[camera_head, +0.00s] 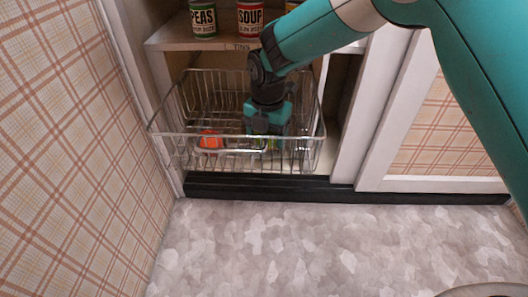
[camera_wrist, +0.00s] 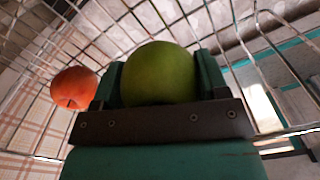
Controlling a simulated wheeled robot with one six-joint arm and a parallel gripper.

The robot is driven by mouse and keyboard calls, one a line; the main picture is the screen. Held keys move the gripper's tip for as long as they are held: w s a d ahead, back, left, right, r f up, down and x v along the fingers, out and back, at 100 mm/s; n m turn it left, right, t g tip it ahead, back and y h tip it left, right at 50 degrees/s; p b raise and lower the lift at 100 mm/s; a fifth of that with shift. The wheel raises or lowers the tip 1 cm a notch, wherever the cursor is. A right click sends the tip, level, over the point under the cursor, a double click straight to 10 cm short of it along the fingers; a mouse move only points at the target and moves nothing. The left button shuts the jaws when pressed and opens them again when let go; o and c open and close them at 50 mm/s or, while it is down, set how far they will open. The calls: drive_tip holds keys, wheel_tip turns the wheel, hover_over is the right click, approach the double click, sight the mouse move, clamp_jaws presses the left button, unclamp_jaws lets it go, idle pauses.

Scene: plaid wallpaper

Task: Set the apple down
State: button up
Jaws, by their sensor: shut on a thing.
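A green apple (camera_wrist: 160,74) is between the two fingers of my gripper (camera_wrist: 160,80) in the wrist view. The gripper is shut on it. In the head view my gripper (camera_head: 267,128) points down inside a wire basket (camera_head: 236,137), and the apple is mostly hidden, with a bit of green (camera_head: 268,145) showing through the wires. I cannot tell whether the apple touches the basket floor.
An orange-red fruit (camera_head: 210,140) lies in the basket to the left of my gripper; it also shows in the wrist view (camera_wrist: 74,88). Cans of peas (camera_head: 203,18) and soup (camera_head: 250,17) stand on a shelf (camera_head: 215,42) above. A plaid wall (camera_head: 75,150) is close on the left.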

wheel_tip(320, 180, down, 5)
drive_tip(key=shift+r+b, duration=0.1)
drive_tip(key=shift+b, duration=1.1)
drive_tip(key=shift+r, duration=0.1)
drive_tip(key=o, duration=1)
wheel_tip(320, 180, up, 8)
drive_tip(key=p, duration=0.5)
drive_tip(key=shift+f, duration=0.25)
